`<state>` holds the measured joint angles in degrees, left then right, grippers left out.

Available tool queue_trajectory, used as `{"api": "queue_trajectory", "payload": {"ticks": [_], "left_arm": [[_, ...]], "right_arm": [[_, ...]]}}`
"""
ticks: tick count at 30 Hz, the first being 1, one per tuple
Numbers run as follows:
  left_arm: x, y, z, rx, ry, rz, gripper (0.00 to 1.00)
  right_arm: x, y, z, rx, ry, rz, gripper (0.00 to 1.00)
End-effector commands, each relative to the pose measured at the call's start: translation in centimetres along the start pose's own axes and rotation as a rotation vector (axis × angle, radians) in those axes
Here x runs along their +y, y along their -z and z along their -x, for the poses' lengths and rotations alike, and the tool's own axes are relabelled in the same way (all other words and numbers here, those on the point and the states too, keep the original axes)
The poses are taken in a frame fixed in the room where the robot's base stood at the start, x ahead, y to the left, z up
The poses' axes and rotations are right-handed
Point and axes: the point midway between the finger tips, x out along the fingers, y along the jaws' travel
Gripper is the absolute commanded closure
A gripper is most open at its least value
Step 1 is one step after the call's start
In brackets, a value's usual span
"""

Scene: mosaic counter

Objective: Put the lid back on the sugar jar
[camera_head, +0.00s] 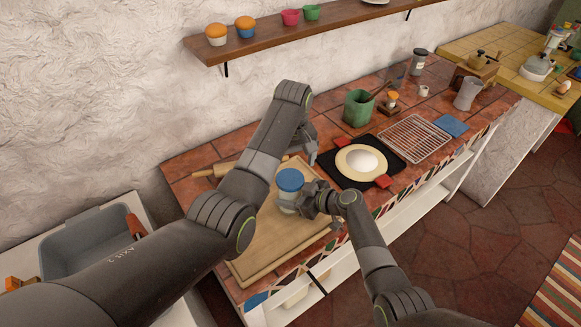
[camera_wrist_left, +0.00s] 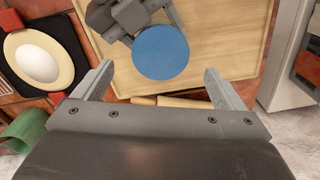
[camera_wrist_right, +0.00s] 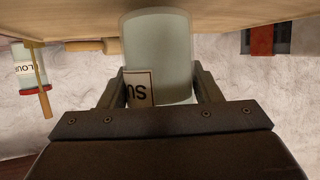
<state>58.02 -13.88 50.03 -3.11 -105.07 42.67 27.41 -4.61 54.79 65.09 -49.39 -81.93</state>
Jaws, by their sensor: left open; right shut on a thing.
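The sugar jar (camera_head: 288,203) is clear glass and stands upright on the wooden board. A blue lid (camera_head: 290,180) sits over its mouth; I cannot tell how firmly it is seated. My right gripper (camera_head: 307,199) is shut on the jar's side. In the right wrist view the jar (camera_wrist_right: 158,50) is between the fingers, with part of its label showing and its lid hidden. My left gripper (camera_head: 311,156) is open and empty, behind and above the jar. In the left wrist view the blue lid (camera_wrist_left: 160,52) lies beyond the open fingertips (camera_wrist_left: 158,74).
The wooden board (camera_head: 258,250) lies under the jar. A dark mat (camera_head: 335,172) with dough and a white mound is to the right, near a green canister (camera_head: 358,108) and wire rack (camera_head: 414,139). A rolling pin (camera_head: 205,171) lies behind. A shelf (camera_head: 280,33) runs above.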

Motion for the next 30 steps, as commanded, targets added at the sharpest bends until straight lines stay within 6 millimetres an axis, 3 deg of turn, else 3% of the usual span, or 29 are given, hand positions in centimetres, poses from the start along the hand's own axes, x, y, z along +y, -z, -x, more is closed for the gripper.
{"api": "queue_trajectory", "payload": {"ticks": [7,15,24,30], "left_arm": [[0.0,0.0,0.1,0.000,0.000,-0.002,0.12],[0.0,0.0,3.5,0.000,0.000,-0.109,0.12],[0.0,0.0,3.3,-0.002,0.001,-0.111,0.12],[-0.1,-0.1,1.3,-0.005,0.003,-0.110,0.12]], "right_arm": [[0.1,0.2,0.0,0.002,-0.001,0.001,1.00],[0.1,0.2,0.0,0.002,-0.001,0.001,1.00],[0.0,0.2,0.0,0.002,-0.001,0.001,1.00],[0.0,0.2,0.0,0.002,-0.001,0.001,1.00]]}}
